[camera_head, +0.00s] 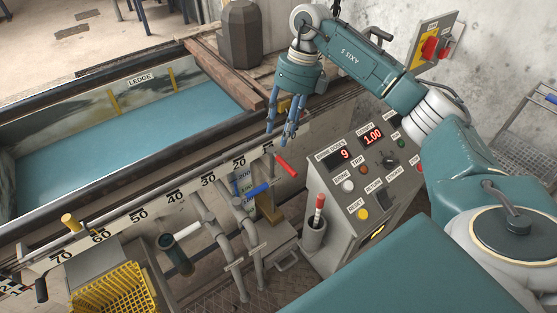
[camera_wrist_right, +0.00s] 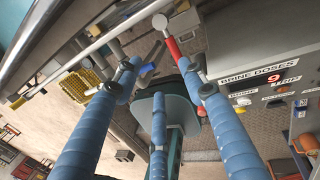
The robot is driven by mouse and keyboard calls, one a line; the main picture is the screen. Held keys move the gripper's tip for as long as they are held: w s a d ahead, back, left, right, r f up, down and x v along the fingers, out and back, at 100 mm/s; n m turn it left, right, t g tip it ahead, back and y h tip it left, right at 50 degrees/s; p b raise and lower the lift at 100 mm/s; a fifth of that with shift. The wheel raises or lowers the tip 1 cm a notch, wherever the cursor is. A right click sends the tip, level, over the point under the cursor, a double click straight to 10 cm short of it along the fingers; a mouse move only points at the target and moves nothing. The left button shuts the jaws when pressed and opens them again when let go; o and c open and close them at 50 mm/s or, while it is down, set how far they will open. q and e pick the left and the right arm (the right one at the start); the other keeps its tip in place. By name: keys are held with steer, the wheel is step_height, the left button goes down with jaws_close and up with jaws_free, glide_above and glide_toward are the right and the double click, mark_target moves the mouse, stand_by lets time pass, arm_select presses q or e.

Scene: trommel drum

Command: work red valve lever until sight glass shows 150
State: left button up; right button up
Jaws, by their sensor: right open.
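The red valve lever (camera_head: 287,166) sticks out beside the tank wall, just below my right gripper (camera_head: 288,131). It also shows in the right wrist view (camera_wrist_right: 173,47), beyond the fingertips. My right gripper's blue fingers are spread and empty, pointing down, apart from the lever. The sight glass (camera_head: 244,179) stands left of the lever, with a 200 mark and lower marks partly covered by a blue lever (camera_head: 250,190). Its level is too small to read. My left gripper is out of view.
A control panel (camera_head: 358,165) with displays reading 9 and 1.00 stands right of the lever. A grey cup with a red-tipped stick (camera_head: 318,208) is in front. Pipes (camera_head: 220,240) rise at the left. A yellow basket (camera_head: 112,292) sits lower left. The tank (camera_head: 130,140) lies behind.

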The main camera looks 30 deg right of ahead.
mark_target(281, 161)
steer(key=shift+h, duration=0.4)
steer(key=f, duration=0.2)
steer(key=f+b, duration=0.1)
steer(key=f, duration=0.4)
steer(key=shift+s+f+b, duration=0.2)
steer(key=shift+s+b, duration=0.05)
steer(key=shift+b, duration=0.1)
steer(key=shift+a+f, duration=0.15)
steer(key=shift+f, duration=1.2)
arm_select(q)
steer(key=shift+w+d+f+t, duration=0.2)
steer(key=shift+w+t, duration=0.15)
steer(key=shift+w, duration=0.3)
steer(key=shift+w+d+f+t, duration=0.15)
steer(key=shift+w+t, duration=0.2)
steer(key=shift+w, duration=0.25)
arm_select(e)
steer(key=shift+a, duration=0.1)
jaws_close()
